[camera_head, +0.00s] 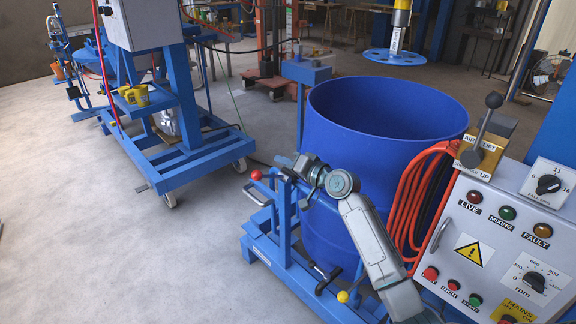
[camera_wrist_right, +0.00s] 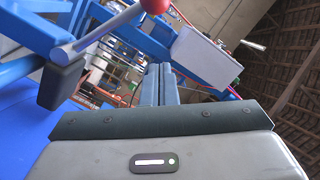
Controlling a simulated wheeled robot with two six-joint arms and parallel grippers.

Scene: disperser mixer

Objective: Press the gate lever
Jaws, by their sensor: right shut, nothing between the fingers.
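A grey lever with a red ball knob (camera_head: 256,175), which I take for the gate lever, sticks out from the blue gate frame in front of the blue vat (camera_head: 330,215). In the right wrist view its red ball (camera_wrist_right: 155,4) is at the top edge and its grey rod (camera_wrist_right: 105,30) runs down left to a dark block. My right gripper (camera_head: 282,162) is beside the lever, just right of the ball and slightly higher in the head view. Its fingers (camera_wrist_right: 160,72) are shut together and empty. I see no clear contact with the lever. My left gripper is not in view.
A control panel (camera_head: 478,250) with lamps and dials stands at right, with a black-knobbed lever (camera_head: 494,100) on top. A yellow knob (camera_head: 342,297) sits low on the frame. Orange hoses (camera_head: 410,205) hang beside the vat. The floor at left is clear up to a blue wheeled machine (camera_head: 170,150).

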